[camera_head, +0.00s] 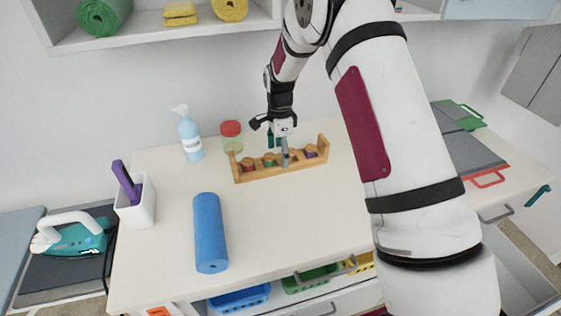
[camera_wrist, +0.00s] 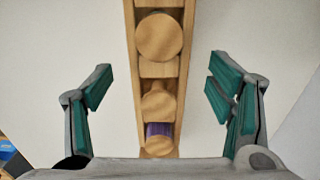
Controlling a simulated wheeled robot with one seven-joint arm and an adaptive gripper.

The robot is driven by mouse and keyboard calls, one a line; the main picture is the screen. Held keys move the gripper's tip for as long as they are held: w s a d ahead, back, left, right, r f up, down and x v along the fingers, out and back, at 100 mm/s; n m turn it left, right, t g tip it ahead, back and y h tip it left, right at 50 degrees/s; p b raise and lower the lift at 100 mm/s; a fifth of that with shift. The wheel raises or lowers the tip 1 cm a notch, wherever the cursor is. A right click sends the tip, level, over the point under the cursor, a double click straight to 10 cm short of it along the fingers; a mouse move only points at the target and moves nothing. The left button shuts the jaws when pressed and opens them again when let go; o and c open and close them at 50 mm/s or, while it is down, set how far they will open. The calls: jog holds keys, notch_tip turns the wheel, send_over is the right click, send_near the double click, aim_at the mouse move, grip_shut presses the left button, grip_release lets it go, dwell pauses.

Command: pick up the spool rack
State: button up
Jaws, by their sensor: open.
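The spool rack (camera_head: 262,174) is a long wooden holder with several coloured spools, lying on the pale worktop near the back wall. My gripper (camera_head: 277,148) points down over the rack's middle, with one finger in front of it and one behind. In the wrist view the rack (camera_wrist: 157,69) runs from top to bottom between the two teal-padded fingers of my gripper (camera_wrist: 160,88). There is a clear gap on each side, so nothing is held. A purple spool (camera_wrist: 158,130) shows near the bottom; the rack's nearest part is hidden by the gripper's body.
A jar with a red lid (camera_head: 231,135) stands just behind the rack's left end.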

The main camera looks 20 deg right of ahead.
aim_at(280, 159)
jog(key=shift+f, duration=1.7)
jog(key=c, duration=1.2)
jog(key=shift+c, duration=1.4)
jog(key=shift+r, duration=0.15)
